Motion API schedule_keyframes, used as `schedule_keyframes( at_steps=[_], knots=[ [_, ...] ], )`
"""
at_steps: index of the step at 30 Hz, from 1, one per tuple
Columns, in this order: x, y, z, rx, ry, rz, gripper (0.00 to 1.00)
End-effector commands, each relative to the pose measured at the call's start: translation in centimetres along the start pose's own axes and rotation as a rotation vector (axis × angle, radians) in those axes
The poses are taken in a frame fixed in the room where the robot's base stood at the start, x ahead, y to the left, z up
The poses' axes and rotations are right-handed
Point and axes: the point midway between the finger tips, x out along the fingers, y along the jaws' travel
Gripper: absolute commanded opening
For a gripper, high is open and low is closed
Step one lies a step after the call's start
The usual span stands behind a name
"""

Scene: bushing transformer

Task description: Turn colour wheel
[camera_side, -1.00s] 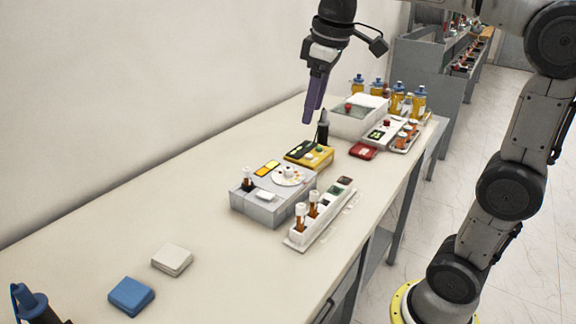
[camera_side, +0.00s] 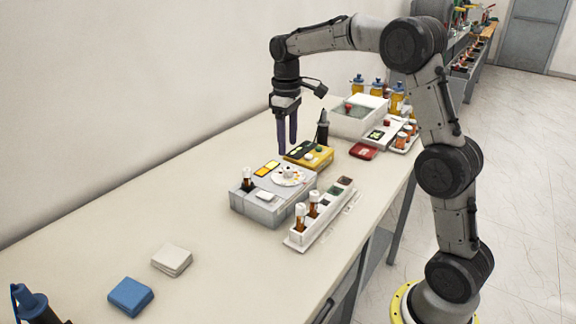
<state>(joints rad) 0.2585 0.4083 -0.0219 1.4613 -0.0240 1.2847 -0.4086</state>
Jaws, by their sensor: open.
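The colour wheel (camera_side: 287,175) is a white disc with small coloured dots and a pale knob at its middle. It lies on top of a grey box-shaped device (camera_side: 258,206), which also holds a small vial (camera_side: 248,180) and a yellow panel. My gripper (camera_side: 287,150) points straight down, with two purple fingers apart and nothing between them. In the picture the fingertips are just above the wheel, near the back edge of the grey device and beside the yellow device. Their exact height over the table is hard to tell.
A yellow device (camera_side: 309,154) stands right behind the grey one. A white rack (camera_side: 320,214) with vials is in front. A black upright tool (camera_side: 322,130), a red box (camera_side: 363,151) and bottles are farther back. Blue (camera_side: 131,296) and white pads (camera_side: 172,259) lie front left, with bare table around.

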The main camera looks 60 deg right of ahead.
Motion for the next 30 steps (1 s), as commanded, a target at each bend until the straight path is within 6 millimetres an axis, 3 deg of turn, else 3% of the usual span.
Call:
schedule_keyframes(
  at_steps=[6,12,25,26,30],
  knots=[
    [4.2,0.0,0.1,0.000,-0.003,-0.001,0.61],
    [6.9,0.0,0.0,0.000,-0.002,-0.001,0.61],
    [7.8,0.0,0.0,0.000,0.001,0.000,0.61],
    [7.8,0.0,0.0,0.000,0.001,0.000,0.59],
    [7.8,0.0,0.0,0.000,0.001,0.000,0.34]
  ],
)
